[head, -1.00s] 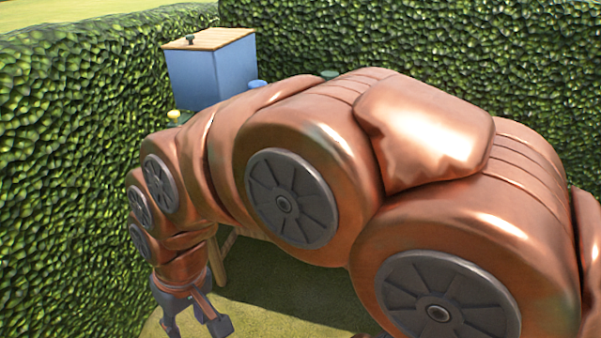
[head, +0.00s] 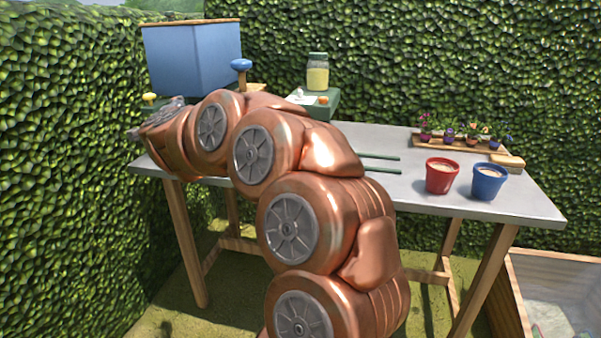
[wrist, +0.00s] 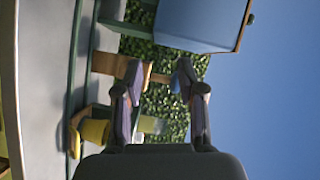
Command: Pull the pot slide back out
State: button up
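My gripper (wrist: 159,72) is open in the wrist view, with two dark fingers apart. A wooden post (wrist: 112,66) with a blue knob (wrist: 176,82) shows around and between the fingertips; I cannot tell whether they touch it. In the head view the blue knob (head: 241,65) stands in front of the blue box (head: 192,60), and my gripper (head: 160,108) is left of it, partly hidden by my arm. Two thin green rails (head: 380,157) lie on the grey table (head: 430,150). The pot slide itself is not clearly made out; my arm covers the rails' left part.
A red pot (head: 442,176) and a blue pot (head: 490,182) stand on the table's right part. Several small flowers stand in a wooden tray (head: 470,147) behind them. A jar (head: 318,73) stands on a green surface. A yellow knob (head: 149,99) is at left. Hedges enclose the back and left.

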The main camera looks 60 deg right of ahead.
jog(key=s+d+f+m+g+h+b, duration=0.1)
jog(key=s+d+f+m+g+b, duration=0.1)
jog(key=s+d+f+m+g, duration=0.2)
jog(key=s+d+f+m+g+h+b, duration=0.2)
jog(key=s+d+f+m+g, duration=0.2)
jog(key=s+d+f+g, duration=0.1)
jog(key=s+d+f+m+g+h+b, duration=0.1)
jog(key=s+d+f+m+g+b, duration=0.1)
jog(key=s+d+f+m+g, duration=0.2)
jog(key=shift+s+d+f+h+b, duration=0.1)
jog(key=shift+s+d+f, duration=0.5)
jog(key=shift+d, duration=0.45)
jog(key=shift+s+d+f+h+b, duration=0.15)
jog(key=shift+s+d+f, duration=0.2)
jog(key=shift+s+d, duration=0.5)
jog(key=shift+s+d+f+h+b, duration=0.1)
jog(key=shift+s+d+f, duration=0.4)
jog(key=shift+d, duration=0.7)
jog(key=shift+s+d+f+g, duration=0.1)
jog(key=shift+s+d+g, duration=0.05)
jog(key=shift+d+g, duration=0.15)
jog(key=shift+s+d+f+b, duration=0.1)
jog(key=shift+d+f+b, duration=0.15)
jog(key=shift+d, duration=0.9)
jog(key=shift+w+d+f+b, duration=0.1)
jog(key=shift+d+f+b, duration=0.15)
jog(key=shift+d, duration=0.9)
jog(key=shift+s+d+f+b, duration=0.15)
jog(key=shift+d+b, duration=0.15)
jog(key=shift+d, duration=0.85)
